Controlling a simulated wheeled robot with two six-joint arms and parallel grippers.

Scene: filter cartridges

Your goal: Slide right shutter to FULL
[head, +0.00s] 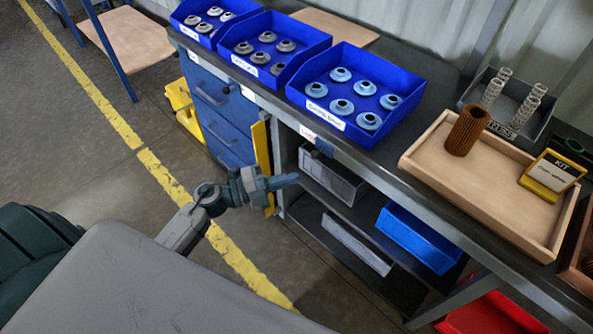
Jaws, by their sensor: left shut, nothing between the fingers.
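A narrow yellow upright panel (262,150) stands at the left edge of the open shelf bay under the bench; it looks like a shutter edge, but I cannot tell for sure. A small white and red label (309,133) sits on the bench's front edge above the bay; its words are too small to read. No FULL mark is readable. My left gripper (286,181) is shut and empty, in front of the bay just right of the yellow panel's lower part. I cannot tell whether it touches the panel. My right gripper is not in view.
The bench holds blue bins of discs (327,125), a wooden tray (425,158) with a brown cartridge (467,130) and a yellow kit card holder (551,177). Below are grey bins (335,182), a blue bin (418,240) and a red bin (490,316). Blue drawers (215,95) stand left.

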